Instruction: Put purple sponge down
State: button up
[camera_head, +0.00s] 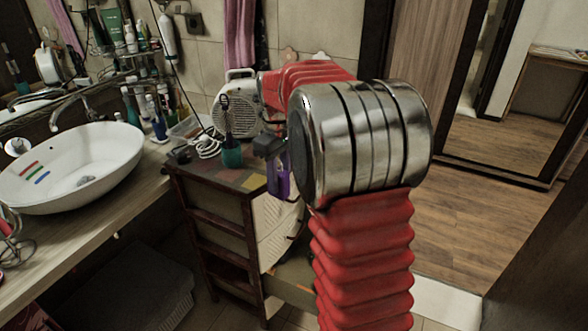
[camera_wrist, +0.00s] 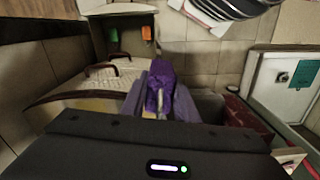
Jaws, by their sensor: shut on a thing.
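The purple sponge (camera_wrist: 160,78) is held between the fingers of my gripper (camera_wrist: 160,100) in the wrist view. My gripper is shut on it, and the fingers hide its sides. In the head view the purple sponge (camera_head: 279,180) shows only partly, left of my arm's metal joint. There it hangs in front of the right side of the cabinet (camera_head: 215,215). My gripper (camera_head: 278,165) is mostly hidden behind that joint in the head view.
In the wrist view, a green item (camera_wrist: 113,36) and an orange item (camera_wrist: 146,32) lie in an open compartment. The white basin (camera_head: 80,160) with coloured strips stands on the counter at left. Wooden floor (camera_head: 470,220) is clear at right.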

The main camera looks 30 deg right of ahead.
jog(key=w+a+f+m, duration=0.1)
jog(key=a+f+m, duration=0.1)
jog(key=a+f, duration=0.4)
jog(key=w+a+f+m, duration=0.1)
jog(key=a+f, duration=0.5)
jog(key=a, duration=0.6)
jog(key=shift+w+a+f+m, duration=0.2)
jog(key=shift+w+a+m, duration=0.05)
jog(key=shift+m, duration=0.25)
